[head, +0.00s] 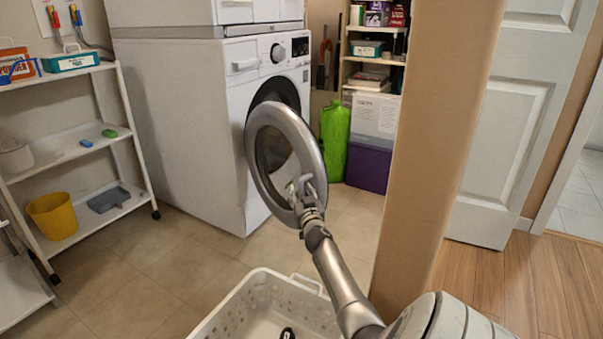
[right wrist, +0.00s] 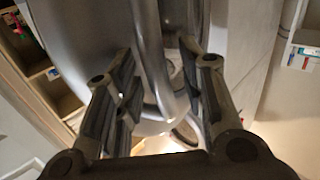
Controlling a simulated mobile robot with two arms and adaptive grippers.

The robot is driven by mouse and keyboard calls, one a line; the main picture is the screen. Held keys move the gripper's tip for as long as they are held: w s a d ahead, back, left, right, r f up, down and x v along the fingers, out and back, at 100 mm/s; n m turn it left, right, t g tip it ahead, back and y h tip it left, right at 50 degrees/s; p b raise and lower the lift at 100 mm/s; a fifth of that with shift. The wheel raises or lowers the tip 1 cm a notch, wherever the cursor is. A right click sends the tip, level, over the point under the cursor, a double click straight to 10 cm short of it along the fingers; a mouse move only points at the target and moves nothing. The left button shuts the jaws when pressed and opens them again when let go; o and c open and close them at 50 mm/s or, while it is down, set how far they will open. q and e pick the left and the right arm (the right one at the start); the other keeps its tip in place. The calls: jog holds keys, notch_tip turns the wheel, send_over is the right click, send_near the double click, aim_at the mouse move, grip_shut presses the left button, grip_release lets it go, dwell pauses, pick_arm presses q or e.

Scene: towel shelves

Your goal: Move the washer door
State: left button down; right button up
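The washer door (head: 285,128) is a round grey ring with dark glass. It stands open, swung out from the front of the white washer (head: 225,110). My right gripper (head: 307,190) is at the lower right part of the door's rim. In the right wrist view, its two fingers (right wrist: 160,75) are spread apart, with a curved grey bar of the door (right wrist: 152,50) between them. I see gaps beside the bar, and cannot tell whether either finger touches it. My left gripper is not in view.
A white perforated basket (head: 225,318) stands on the floor in front. A tan pillar (head: 435,130) rises close to the right of my arm. A white shelf rack (head: 70,150) stands at left. A green bag (head: 335,140) and purple box (head: 368,168) sit behind the door.

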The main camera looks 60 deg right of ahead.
jog(key=v, duration=1.2)
jog(key=shift+a, duration=0.1)
